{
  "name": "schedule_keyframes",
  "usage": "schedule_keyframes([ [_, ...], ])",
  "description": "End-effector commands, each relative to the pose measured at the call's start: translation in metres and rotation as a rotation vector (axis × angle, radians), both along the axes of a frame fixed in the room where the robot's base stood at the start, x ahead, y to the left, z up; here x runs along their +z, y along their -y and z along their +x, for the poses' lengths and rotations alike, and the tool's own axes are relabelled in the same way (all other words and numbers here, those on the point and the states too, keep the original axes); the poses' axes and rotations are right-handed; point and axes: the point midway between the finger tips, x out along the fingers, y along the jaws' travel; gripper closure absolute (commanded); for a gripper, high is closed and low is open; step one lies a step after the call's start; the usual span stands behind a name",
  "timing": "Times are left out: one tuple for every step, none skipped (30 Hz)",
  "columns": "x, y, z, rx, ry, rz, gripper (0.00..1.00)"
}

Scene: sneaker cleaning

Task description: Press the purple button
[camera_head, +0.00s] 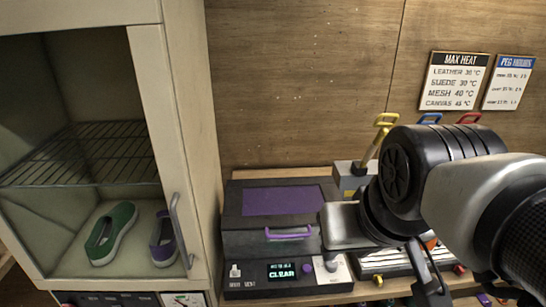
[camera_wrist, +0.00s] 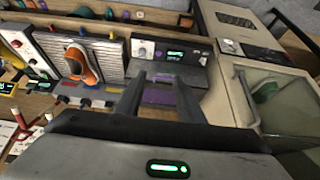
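The purple button (camera_head: 308,269) is a small round knob on the dark front panel of a box-shaped machine (camera_head: 240,242), just right of a green-lit display (camera_head: 282,271) reading CLEAR. The machine has a purple window in its lid and a purple handle (camera_head: 289,232). In the wrist view, the button (camera_wrist: 158,53) shows small beside the display. My gripper (camera_wrist: 162,78) has its two fingers apart with nothing held between them. The fingers appear over the machine, apart from the button. In the head view, my arm hides the machine's right side and the fingertips are unclear.
A cabinet (camera_head: 178,130) with a wire rack and green and purple shoes stands at the left. An orange shoe (camera_wrist: 84,64) stands on a ribbed panel beside the machine. Yellow, blue and red handles stand behind my arm. Signs (camera_head: 455,80) hang on the wooden wall.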

Motion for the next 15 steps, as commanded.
schedule_keyframes([
  [0.0, 0.0, 0.0, 0.0, 0.0, 0.0, 0.74],
  [0.0, 0.0, 0.0, 0.0, 0.0, 0.0, 0.8],
  [0.0, -0.0001, 0.0, 0.0, 0.0, 0.0, 0.86],
  [0.0, -0.0001, 0.0, 0.0, 0.0, 0.0, 0.91],
  [0.0, -0.0001, 0.0, 0.0, 0.0, 0.0, 0.96],
  [0.0, -0.0001, 0.0, 0.0, 0.0, 0.0, 1.0],
  [0.0, -0.0001, 0.0, 0.0, 0.0, 0.0, 1.0],
  [0.0, -0.0001, 0.0, 0.0, 0.0, 0.0, 1.0],
  [0.0, -0.0001, 0.0, 0.0, 0.0, 0.0, 1.0],
  [0.0, -0.0001, 0.0, 0.0, 0.0, 0.0, 1.0],
  [0.0, -0.0001, 0.0, 0.0, 0.0, 0.0, 1.0],
  [0.0, -0.0001, 0.0, 0.0, 0.0, 0.0, 1.0],
  [0.0, -0.0001, 0.0, 0.0, 0.0, 0.0, 1.0],
  [0.0, -0.0001, 0.0, 0.0, 0.0, 0.0, 1.0],
  [0.0, -0.0001, 0.0, 0.0, 0.0, 0.0, 1.0],
])
